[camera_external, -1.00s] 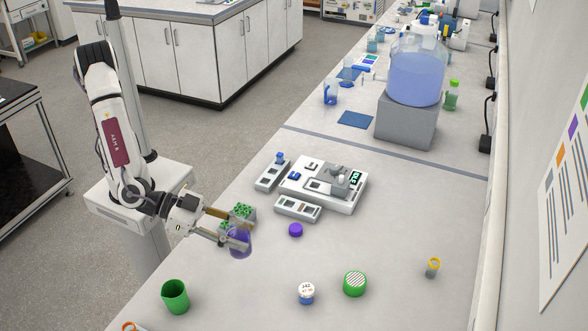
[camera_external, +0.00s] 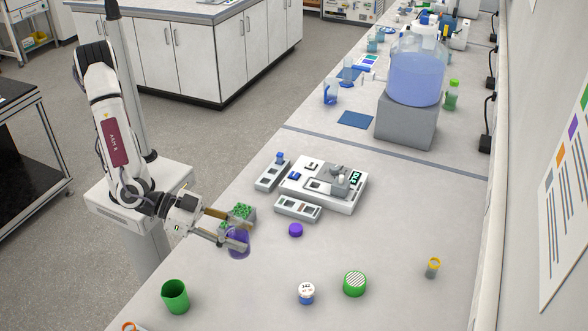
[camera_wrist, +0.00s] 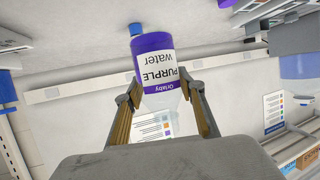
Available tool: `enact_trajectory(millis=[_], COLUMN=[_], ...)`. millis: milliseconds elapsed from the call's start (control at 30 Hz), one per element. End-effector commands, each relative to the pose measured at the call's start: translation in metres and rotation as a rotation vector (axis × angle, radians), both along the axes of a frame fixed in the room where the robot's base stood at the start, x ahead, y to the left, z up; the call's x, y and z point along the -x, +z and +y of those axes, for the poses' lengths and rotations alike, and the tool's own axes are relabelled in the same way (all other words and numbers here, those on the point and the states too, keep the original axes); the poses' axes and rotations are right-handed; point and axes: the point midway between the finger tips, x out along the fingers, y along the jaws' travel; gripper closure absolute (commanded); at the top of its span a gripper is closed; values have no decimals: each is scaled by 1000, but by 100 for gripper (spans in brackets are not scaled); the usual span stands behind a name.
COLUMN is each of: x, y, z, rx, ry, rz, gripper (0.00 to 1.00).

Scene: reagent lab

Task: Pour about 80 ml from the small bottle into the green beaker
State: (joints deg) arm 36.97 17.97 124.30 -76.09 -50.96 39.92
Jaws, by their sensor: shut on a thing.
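My gripper (camera_external: 236,236) is shut on the small bottle (camera_external: 238,246), which holds purple contents, at the left side of the bench. In the wrist view the bottle (camera_wrist: 157,62) is between the fingers, with a purple and white label reading "PURPLE water". Its clear part lies between the fingertips. Its exact tilt and its mouth are hard to make out. The green beaker (camera_external: 175,297) stands upright near the bench's left edge, lower left of my gripper and apart from the bottle. Its inside is mostly hidden. A loose purple cap (camera_external: 295,230) lies on the bench.
A grey holder with green tops (camera_external: 242,212) is right behind my gripper. A white instrument (camera_external: 320,184) stands farther back. A blue-and-white jar (camera_external: 306,293), a green striped lid (camera_external: 355,284) and an orange-topped vial (camera_external: 433,268) stand right. Bench between bottle and beaker looks clear.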

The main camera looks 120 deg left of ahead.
Motion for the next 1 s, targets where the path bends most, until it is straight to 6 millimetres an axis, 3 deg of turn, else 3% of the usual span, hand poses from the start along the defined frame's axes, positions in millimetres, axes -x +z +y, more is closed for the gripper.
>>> enact_trajectory(millis=[267, 700, 1000], x=[18, 69, 96], y=[-19, -61, -79], z=[-15, -44, -54], rx=[5, 4, -2], ry=[-1, 0, -1], rz=[9, 13, 4], gripper=[87, 87, 87])
